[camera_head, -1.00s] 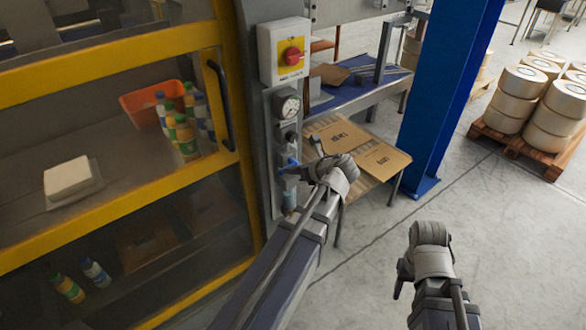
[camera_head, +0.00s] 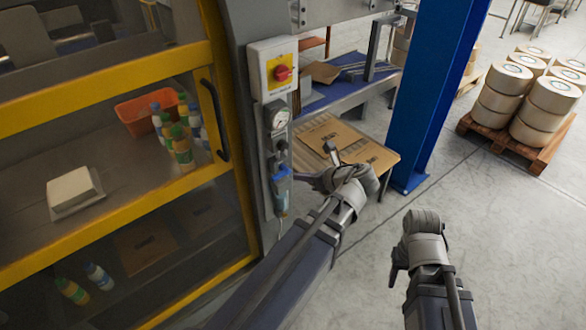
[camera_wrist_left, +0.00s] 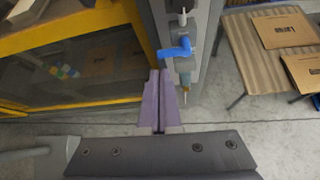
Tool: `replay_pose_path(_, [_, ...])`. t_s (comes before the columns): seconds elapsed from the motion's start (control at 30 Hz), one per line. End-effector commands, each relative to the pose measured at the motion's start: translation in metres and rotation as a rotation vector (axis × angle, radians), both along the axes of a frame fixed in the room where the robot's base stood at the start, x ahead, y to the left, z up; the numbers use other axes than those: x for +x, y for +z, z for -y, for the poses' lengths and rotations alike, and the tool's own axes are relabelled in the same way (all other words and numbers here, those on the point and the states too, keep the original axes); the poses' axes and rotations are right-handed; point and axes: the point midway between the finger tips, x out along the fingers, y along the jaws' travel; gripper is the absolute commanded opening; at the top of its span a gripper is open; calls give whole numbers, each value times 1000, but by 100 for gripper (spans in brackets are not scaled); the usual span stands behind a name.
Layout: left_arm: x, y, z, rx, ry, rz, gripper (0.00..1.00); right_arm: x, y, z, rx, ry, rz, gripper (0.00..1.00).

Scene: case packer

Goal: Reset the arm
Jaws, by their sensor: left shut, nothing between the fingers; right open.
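My left gripper (camera_head: 318,168) is in front of the grey machine post, just right of the blue valve handle (camera_head: 283,172) in the head view. In the left wrist view its fingers (camera_wrist_left: 159,100) are shut together with nothing between them. The blue valve handle shows just beyond the fingertips in that view (camera_wrist_left: 174,49), apart from them. My right gripper (camera_head: 396,262) is at the lower right over the bare floor. It is open, though its fingers are mostly hidden behind its wrist.
A yellow-framed machine door (camera_head: 120,208) with a dark handle stands at left, with bottles and an orange bin (camera_head: 146,108) behind it. A red switch (camera_head: 283,73) and gauge (camera_head: 278,118) sit above the valve. Flat cartons (camera_head: 330,135), a blue column (camera_head: 425,100) and a loaded pallet (camera_head: 510,145) stand behind.

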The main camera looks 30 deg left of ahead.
Motion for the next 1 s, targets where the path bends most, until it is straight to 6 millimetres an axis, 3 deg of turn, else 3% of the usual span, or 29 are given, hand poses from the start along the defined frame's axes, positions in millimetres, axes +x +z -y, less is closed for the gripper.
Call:
replay_pose_path(0.2, [-6,11,14,0,0,0,0,0,11,0,0,0,0,50])
replay_pose_path(0.67, [-10,5,22,-46,35,39,0,0,11,0,0,0,0,50])
replay_pose_path(0.77, [-18,-10,39,-162,129,138,0,0,11,0,0,0,0,50])
replay_pose_path(1.0, [-54,-55,109,-557,586,426,0,0,11,0,0,0,0,50])
